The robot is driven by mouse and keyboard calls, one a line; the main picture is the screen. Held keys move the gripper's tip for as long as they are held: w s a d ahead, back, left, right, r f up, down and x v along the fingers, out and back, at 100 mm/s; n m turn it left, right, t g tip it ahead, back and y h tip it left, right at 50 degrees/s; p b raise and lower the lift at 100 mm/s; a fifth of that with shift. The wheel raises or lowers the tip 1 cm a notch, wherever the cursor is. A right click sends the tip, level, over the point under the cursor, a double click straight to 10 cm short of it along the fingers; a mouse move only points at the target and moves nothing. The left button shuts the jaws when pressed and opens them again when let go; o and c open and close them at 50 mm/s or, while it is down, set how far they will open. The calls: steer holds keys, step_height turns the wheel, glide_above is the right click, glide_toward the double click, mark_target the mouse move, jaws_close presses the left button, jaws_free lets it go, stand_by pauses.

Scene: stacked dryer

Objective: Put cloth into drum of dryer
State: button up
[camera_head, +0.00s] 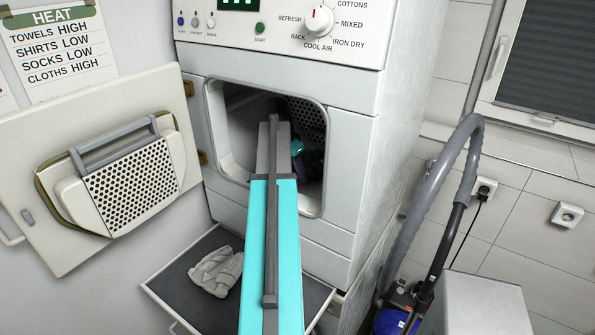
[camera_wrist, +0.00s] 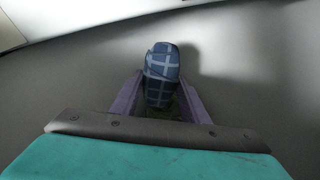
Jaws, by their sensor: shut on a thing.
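The dryer's drum (camera_head: 240,120) shows through its square front opening, and its grey wall (camera_wrist: 255,75) fills most of the wrist view. My arm reaches through the opening. My gripper (camera_wrist: 160,88) is inside the drum, its two purple fingers shut on a rolled blue cloth (camera_wrist: 163,62) with a pale check pattern. The cloth sticks out past the fingertips, close to the drum wall; I cannot tell whether it touches. A dark green patch shows low between the fingers, too small to identify. In the head view, my arm mostly hides the gripper and cloth.
The dryer door (camera_head: 60,185) stands open at the left, with a perforated lint filter (camera_head: 135,185) on it. A grey folded cloth (camera_head: 217,272) lies on the pulled-out dark shelf (camera_head: 180,290) below the opening. A vacuum cleaner hose (camera_head: 430,215) stands at the right.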

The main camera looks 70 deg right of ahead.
steer(key=shift+f, duration=0.4)
steer(key=o, duration=1.1)
steer(key=shift+r, duration=0.1)
